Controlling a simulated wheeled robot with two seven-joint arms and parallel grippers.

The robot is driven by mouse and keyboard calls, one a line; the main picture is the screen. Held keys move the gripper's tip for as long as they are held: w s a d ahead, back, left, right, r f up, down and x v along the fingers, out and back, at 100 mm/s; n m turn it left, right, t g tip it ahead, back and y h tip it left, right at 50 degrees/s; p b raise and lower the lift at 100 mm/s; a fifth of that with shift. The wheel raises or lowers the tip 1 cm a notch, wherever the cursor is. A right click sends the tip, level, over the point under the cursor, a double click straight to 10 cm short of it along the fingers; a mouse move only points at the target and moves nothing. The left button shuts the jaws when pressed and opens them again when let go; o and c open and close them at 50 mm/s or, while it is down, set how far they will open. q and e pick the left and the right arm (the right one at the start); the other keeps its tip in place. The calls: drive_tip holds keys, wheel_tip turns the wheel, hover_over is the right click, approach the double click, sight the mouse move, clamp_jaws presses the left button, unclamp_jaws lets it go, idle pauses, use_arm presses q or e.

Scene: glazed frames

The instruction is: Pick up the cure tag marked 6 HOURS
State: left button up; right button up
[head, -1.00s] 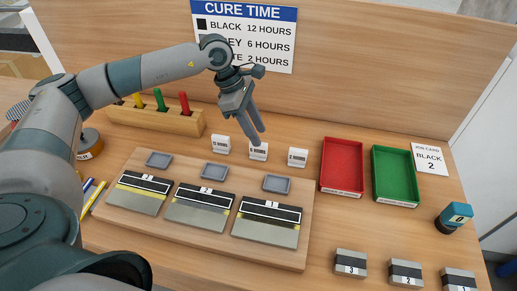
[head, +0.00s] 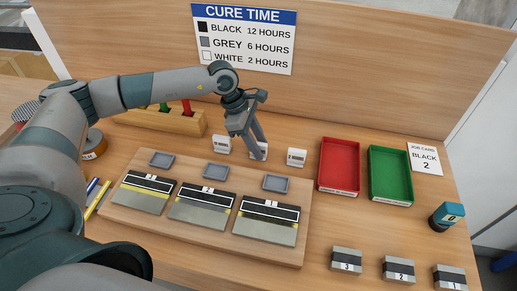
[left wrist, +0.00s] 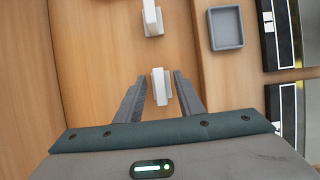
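Three small white cure tags stand upright in a row on the bench: a left tag (head: 221,144), a middle tag (head: 263,152) and a right tag (head: 297,157). Their print is too small to read, so I cannot tell which is marked 6 HOURS. My left gripper (head: 257,155) is down at the middle tag and partly hides it. In the left wrist view the fingers (left wrist: 160,84) are open on either side of the middle tag (left wrist: 161,90), with a gap on each side. Another tag (left wrist: 153,20) stands beyond the fingertips. My right gripper is not in view.
A wooden board (head: 120,215) with grey trays and striped plates lies in front of the tags. A red tray (head: 339,166) and green tray (head: 391,176) stand right. A pen block (head: 150,128) is behind left. The cure-time sign (head: 245,38) hangs on the back panel.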

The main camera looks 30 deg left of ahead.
sight(263, 144)
use_arm(q)
clamp_jaws()
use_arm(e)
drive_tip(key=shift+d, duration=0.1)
use_arm(q)
drive_tip(key=shift+r, duration=0.15)
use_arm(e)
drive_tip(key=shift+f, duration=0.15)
